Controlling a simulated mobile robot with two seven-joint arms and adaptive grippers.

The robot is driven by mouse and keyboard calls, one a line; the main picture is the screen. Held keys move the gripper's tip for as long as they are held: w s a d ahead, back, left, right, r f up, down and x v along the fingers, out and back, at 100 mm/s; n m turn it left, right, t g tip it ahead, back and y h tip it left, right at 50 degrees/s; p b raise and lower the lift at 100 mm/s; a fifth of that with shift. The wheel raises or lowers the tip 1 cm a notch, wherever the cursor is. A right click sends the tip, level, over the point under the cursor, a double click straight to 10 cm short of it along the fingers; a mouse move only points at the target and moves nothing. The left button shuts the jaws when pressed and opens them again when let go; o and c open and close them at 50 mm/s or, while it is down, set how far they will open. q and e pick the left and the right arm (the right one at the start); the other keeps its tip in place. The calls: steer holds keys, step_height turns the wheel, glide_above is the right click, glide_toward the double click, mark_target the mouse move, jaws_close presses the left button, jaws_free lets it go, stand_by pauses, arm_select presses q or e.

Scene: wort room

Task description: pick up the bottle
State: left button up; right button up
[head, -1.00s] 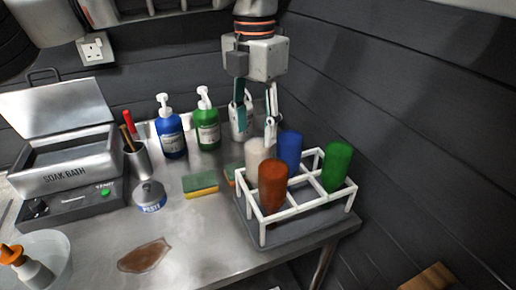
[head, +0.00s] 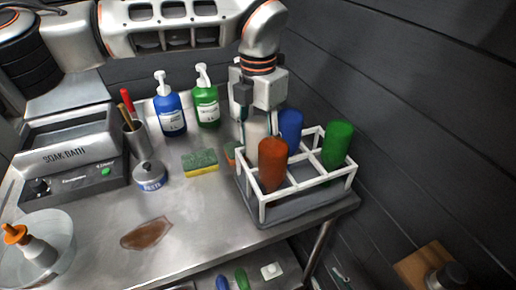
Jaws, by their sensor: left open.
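A white rack (head: 290,202) stands on the right end of the steel table. It holds an orange bottle (head: 272,165), a blue bottle (head: 290,130), a green bottle (head: 338,146) and a white bottle (head: 257,129) at its back left. My left gripper (head: 258,136) points down at the white bottle, with its open fingers on either side of it. I cannot tell whether they touch it. The orange bottle and the rack hide the lower part of the white bottle. My right gripper is out of view.
Blue (head: 169,112) and green pump dispensers (head: 206,104) stand at the back, left of the gripper. Sponges (head: 200,162), a paste tin (head: 149,176), a soak bath (head: 68,150) and a bowl (head: 62,245) with an orange-tipped bottle are further left. A brown spill (head: 146,233) lies in front.

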arm_select(q)
steer(key=shift+f, duration=0.8)
steer(key=c, duration=0.9)
steer(key=shift+r, duration=0.1)
